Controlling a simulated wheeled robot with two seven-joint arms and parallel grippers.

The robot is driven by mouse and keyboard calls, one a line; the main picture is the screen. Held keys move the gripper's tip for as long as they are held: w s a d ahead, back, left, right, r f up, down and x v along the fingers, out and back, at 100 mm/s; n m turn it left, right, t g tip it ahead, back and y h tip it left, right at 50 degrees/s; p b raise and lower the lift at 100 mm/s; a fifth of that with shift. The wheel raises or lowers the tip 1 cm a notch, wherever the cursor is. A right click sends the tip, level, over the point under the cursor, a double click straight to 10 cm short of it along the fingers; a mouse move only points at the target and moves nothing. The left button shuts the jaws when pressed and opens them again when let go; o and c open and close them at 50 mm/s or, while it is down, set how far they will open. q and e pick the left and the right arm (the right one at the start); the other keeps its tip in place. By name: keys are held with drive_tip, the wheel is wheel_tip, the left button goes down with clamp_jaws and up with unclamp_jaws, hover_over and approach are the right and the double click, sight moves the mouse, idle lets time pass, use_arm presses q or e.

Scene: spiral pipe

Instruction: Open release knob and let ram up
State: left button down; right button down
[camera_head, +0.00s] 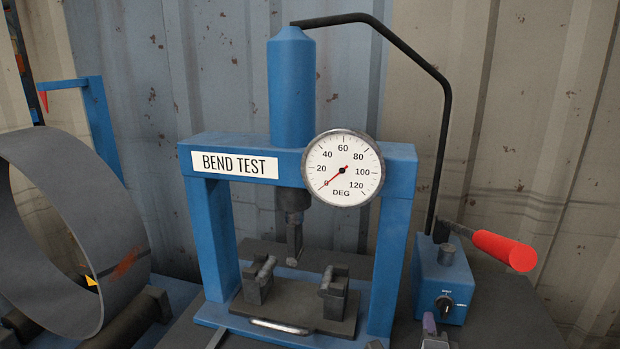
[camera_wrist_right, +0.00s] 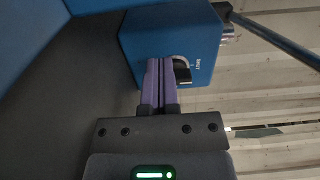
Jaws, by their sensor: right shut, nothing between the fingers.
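The blue pump box (camera_head: 440,280) stands right of the blue bend test press (camera_head: 380,230). The black release knob (camera_head: 444,303) is on its front face, with small labels beside it; "SHUT" is legible in the right wrist view. The dark ram (camera_head: 293,215) hangs under the blue cylinder (camera_head: 292,90), its tip above the supports (camera_head: 333,292). My right gripper (camera_head: 429,322) has purple fingers, shut and empty, just below and left of the knob. In the right wrist view the fingers (camera_wrist_right: 160,75) partly cover the knob (camera_wrist_right: 182,75); contact cannot be told. My left gripper is not in view.
The gauge (camera_head: 343,168) needle points near 0. A red-handled lever (camera_head: 503,250) sticks out right from the pump. A black hose (camera_head: 447,130) arches from cylinder to pump. A large grey ring (camera_head: 75,220) stands at left. A corrugated wall is behind.

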drive_tip(key=shift+w+d, duration=0.1)
drive_tip(key=shift+w, duration=0.25)
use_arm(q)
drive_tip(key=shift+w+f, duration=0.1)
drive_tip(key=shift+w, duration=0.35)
use_arm(e)
drive_tip(key=shift+d, duration=0.1)
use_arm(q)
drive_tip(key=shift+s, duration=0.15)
use_arm(e)
drive_tip(key=shift+s+d+r, duration=0.1)
drive_tip(key=shift+d+r, duration=0.05)
drive_tip(key=shift+d, duration=0.05)
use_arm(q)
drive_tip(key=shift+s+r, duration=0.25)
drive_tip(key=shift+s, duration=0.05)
use_arm(e)
drive_tip(key=shift+d+r, duration=0.1)
drive_tip(key=shift+d, duration=0.05)
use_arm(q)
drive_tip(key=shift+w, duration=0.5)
use_arm(e)
drive_tip(key=shift+s+d, duration=0.1)
use_arm(q)
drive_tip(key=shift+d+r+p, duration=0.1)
drive_tip(key=shift+p, duration=0.25)
use_arm(e)
drive_tip(key=shift+r, duration=0.1)
